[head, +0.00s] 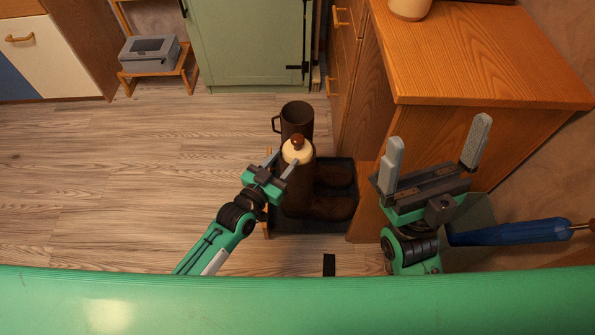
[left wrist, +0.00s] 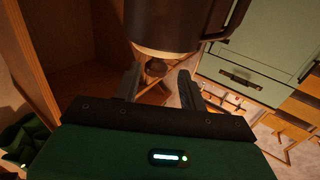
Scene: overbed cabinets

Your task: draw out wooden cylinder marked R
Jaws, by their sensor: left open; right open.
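A cream cylinder (head: 297,152) with a brown wooden knob (head: 297,141) on top stands in the near tall brown boot (head: 298,190). I see no R on it. The far boot (head: 297,119) has a dark shaft with a side loop. My left gripper (head: 284,160) is open beside the cylinder, its fingers pointing toward the knob. In the left wrist view the knob (left wrist: 155,68) shows between and beyond the open fingertips (left wrist: 160,74); I cannot tell whether they touch it. My right gripper (head: 437,140) is open and empty, over the wooden cabinet's near side.
The boots stand in a dark tray (head: 290,226) on the floor, against the wooden cabinet (head: 490,55) at right. A green cabinet (head: 250,40) stands behind. A grey box (head: 150,50) sits on a small wooden stand. The floor (head: 130,170) at left is clear.

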